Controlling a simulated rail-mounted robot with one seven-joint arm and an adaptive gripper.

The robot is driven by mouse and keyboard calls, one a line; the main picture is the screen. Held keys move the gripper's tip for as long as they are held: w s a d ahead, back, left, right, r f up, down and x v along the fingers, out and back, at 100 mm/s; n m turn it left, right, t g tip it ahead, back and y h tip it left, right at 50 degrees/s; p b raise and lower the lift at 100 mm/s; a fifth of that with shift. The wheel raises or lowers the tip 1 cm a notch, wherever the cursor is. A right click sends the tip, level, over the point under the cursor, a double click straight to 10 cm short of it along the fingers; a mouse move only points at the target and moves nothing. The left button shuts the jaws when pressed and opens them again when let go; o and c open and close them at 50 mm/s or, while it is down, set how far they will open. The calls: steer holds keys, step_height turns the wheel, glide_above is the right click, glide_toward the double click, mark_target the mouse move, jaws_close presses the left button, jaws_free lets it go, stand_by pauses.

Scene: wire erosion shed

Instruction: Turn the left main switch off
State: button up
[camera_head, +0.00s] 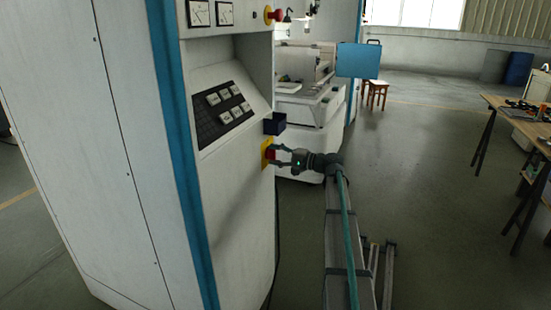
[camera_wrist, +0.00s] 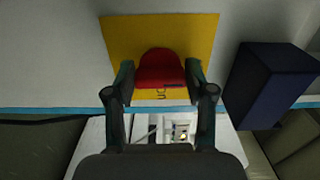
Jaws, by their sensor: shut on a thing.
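The main switch has a red knob on a yellow plate (camera_head: 266,153) on the side of the white and blue cabinet, below the slanted key panel. My gripper (camera_head: 274,153) reaches it from the right. In the wrist view the red knob (camera_wrist: 160,68) sits between the two fingers of my gripper (camera_wrist: 160,78), on the yellow plate (camera_wrist: 120,38). The fingers are shut on the knob, one at each side. The knob's lower part and much of the plate's lettering are hidden, so I cannot read the switch position.
A dark blue box (camera_head: 275,124) is fixed just above the switch; in the wrist view it is a close obstacle at right (camera_wrist: 268,82). The key panel (camera_head: 224,106) is up and left. A table (camera_head: 500,105) and a stool (camera_head: 376,88) stand farther right, with open floor between.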

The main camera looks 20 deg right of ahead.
stand_by(0.3)
steer(key=o, duration=1.2)
steer(key=shift+c, duration=0.2)
steer(key=v, duration=1.2)
steer(key=shift+f, duration=0.1)
